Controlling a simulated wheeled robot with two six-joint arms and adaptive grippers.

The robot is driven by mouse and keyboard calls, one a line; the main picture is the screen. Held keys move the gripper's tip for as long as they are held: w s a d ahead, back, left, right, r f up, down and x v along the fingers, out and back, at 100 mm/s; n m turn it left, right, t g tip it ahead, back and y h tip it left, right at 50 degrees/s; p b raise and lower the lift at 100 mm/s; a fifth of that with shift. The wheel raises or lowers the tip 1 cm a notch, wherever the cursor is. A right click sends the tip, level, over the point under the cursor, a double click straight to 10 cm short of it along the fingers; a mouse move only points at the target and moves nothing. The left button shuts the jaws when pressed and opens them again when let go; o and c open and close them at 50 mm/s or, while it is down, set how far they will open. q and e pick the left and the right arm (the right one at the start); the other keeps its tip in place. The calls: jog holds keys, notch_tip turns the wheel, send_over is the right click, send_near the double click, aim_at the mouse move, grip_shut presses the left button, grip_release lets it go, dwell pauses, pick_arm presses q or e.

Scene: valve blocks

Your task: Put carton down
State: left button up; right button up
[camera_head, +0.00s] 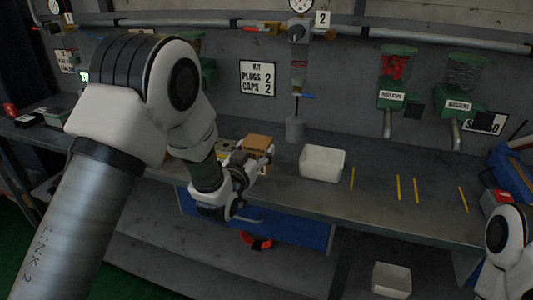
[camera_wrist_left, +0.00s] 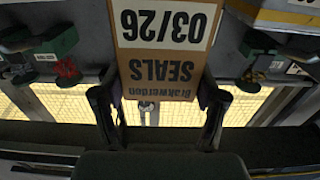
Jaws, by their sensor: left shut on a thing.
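A brown carton (camera_head: 258,143) is held by my left gripper (camera_head: 262,153) above the grey workbench, left of a white bin. In the left wrist view the carton (camera_wrist_left: 160,70) fills the top middle, with a white label reading "03/26" and "SEALS" upside down. The two fingers of my left gripper (camera_wrist_left: 160,108) stand on either side of it. I cannot tell whether the carton's underside touches the bench. My right arm shows at the right edge in the head view; its gripper is out of sight.
A white open bin (camera_head: 323,164) stands on the bench (camera_head: 375,170) right of the carton. A grey cylinder (camera_head: 295,130) stands behind. Several yellow strips (camera_head: 399,188) lie to the right. Dispensers (camera_head: 393,80) hang on the wall. Another white bin (camera_head: 391,280) sits below.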

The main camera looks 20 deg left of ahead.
pick_arm(q)
jog(key=w+d, duration=0.1)
jog(key=w, duration=0.2)
jog(key=shift+d, duration=0.35)
notch_tip(320, 180, down, 3)
jog(key=shift+d+f+p, duration=0.15)
jog(key=shift+f+p, duration=0.05)
jog(key=shift+p, duration=0.3)
jog(key=shift+w+f, duration=0.1)
jog(key=shift+f, duration=0.2)
jog(key=o, duration=1.5)
